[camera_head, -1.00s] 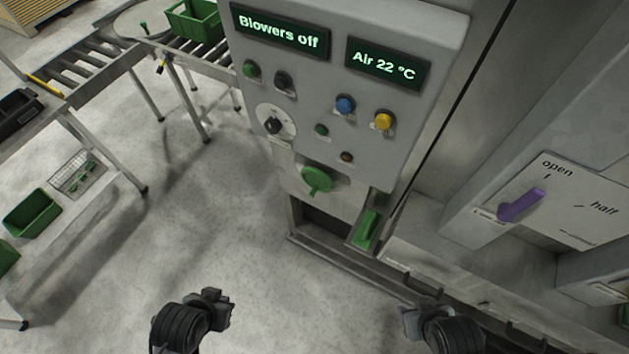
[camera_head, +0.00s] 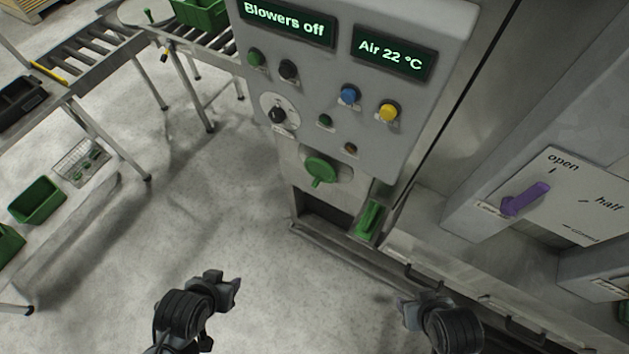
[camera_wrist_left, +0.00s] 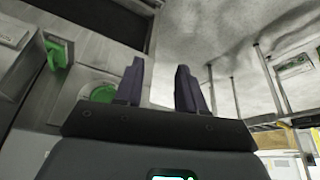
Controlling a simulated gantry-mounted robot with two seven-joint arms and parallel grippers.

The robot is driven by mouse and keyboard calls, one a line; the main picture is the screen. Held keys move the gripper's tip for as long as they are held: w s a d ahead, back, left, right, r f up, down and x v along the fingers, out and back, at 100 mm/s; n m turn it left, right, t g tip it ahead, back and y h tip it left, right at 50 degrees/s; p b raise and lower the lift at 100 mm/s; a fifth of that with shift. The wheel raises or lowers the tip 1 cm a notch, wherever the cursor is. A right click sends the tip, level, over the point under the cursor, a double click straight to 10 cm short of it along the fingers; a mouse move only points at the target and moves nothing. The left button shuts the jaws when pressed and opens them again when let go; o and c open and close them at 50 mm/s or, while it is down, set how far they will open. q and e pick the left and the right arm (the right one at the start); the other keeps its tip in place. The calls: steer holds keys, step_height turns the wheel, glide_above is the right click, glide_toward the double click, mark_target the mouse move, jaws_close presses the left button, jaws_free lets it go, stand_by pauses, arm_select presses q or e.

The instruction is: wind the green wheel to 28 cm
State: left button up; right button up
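The green wheel (camera_head: 321,170), a round knob with a small handle, sits on the lower front of the grey control panel. It also shows in the left wrist view (camera_wrist_left: 104,93), partly behind my left finger. My left gripper (camera_head: 228,286) is below and left of the wheel in the head view, apart from it. In the left wrist view its two fingers (camera_wrist_left: 158,80) stand apart with nothing between them. My right gripper (camera_head: 408,311) is at the lower right of the head view; its finger gap is not clear. No centimetre reading is visible.
Displays read "Blowers off" (camera_head: 288,24) and "Air 22 °C" (camera_head: 392,53). Buttons and a dial (camera_head: 279,113) sit above the wheel. A green lever (camera_head: 370,219) is right of and below it. A purple handle (camera_head: 525,198) is farther right.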

arm_select(q)
steer(key=shift+o, duration=0.6)
steer(key=w+t, duration=0.1)
steer(key=w+d+n, duration=0.1)
steer(key=w+d+t, duration=0.1)
steer(key=w, duration=0.1)
steer(key=shift+f+n+t+h, duration=0.3)
steer(key=shift+h, duration=0.1)
steer(key=m+t+h+b, duration=0.4)
steer(key=t+h+b, duration=0.4)
steer(key=b, duration=2.6)
glide_toward(319, 172)
steer(key=s+a+f+t+y, duration=0.1)
steer(key=s+f, duration=0.3)
steer(key=f, duration=0.1)
steer(key=b+x, duration=0.1)
steer(key=x, duration=0.9)
steer(key=shift+w+a, duration=0.1)
steer(key=shift+a, duration=0.05)
jaws_close()
steer(key=shift+a, duration=0.1)
